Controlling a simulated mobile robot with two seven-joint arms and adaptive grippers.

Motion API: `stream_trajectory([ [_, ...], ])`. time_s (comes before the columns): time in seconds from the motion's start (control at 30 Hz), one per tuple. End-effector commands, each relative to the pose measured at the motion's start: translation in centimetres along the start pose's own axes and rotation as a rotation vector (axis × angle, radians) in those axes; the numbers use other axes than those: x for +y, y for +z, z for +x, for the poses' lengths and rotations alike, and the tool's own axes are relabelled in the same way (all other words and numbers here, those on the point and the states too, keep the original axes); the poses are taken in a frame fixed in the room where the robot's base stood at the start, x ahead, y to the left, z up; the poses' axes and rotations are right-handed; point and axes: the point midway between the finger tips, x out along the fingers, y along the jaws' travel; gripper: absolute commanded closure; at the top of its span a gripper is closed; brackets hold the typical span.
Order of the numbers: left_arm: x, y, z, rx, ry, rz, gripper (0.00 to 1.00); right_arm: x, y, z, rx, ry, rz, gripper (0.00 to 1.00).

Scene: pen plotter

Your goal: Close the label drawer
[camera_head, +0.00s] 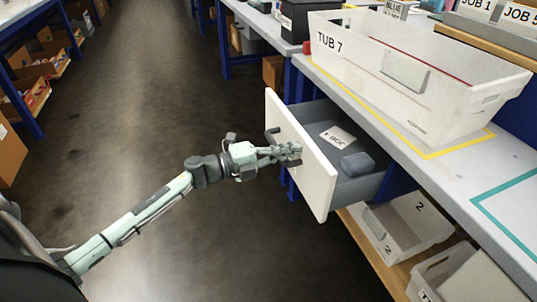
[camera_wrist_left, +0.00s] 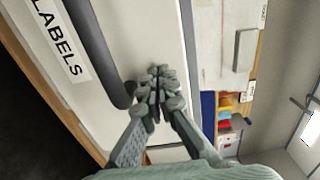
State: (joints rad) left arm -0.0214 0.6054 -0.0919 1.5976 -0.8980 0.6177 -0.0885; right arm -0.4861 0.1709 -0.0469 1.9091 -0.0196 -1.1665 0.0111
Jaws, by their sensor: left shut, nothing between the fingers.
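The label drawer (camera_head: 302,150) stands pulled out from under the bench, with a white front and a grey tray. A white card and a blue-grey block (camera_head: 357,163) lie inside. In the left wrist view the drawer front (camera_wrist_left: 150,40) carries a "LABELS" tag (camera_wrist_left: 61,40) and a dark bar handle (camera_wrist_left: 100,50). My left gripper (camera_head: 294,152) is shut and empty, its fingertips at the drawer front beside the end of the handle. The fingertips also show in the left wrist view (camera_wrist_left: 156,80); whether they touch the front I cannot tell. My right gripper is not in view.
A white tub marked "TUB 7" (camera_head: 330,40) stands on the bench (camera_head: 400,135) above the drawer. White bins (camera_head: 405,225) sit on the wooden shelf below. The floor (camera_head: 150,120) to the left of the drawer is clear.

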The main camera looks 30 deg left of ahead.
Motion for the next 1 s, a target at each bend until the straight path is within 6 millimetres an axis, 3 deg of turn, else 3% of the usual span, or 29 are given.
stream_trajectory([
  [0.2, -0.1, 0.1, 6.3, 0.001, -0.003, 0.002, 1.0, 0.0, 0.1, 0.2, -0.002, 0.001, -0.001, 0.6],
  [0.5, 0.0, 0.1, 12.8, -0.001, -0.002, 0.001, 1.0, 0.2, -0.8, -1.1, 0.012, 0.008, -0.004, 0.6],
  [0.7, 0.0, 0.0, 15.2, 0.0, -0.001, 0.001, 1.0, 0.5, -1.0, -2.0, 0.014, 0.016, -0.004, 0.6],
  [1.0, 0.0, 0.0, 16.4, -0.001, -0.001, 0.0, 1.0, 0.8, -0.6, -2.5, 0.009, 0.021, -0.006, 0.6],
])
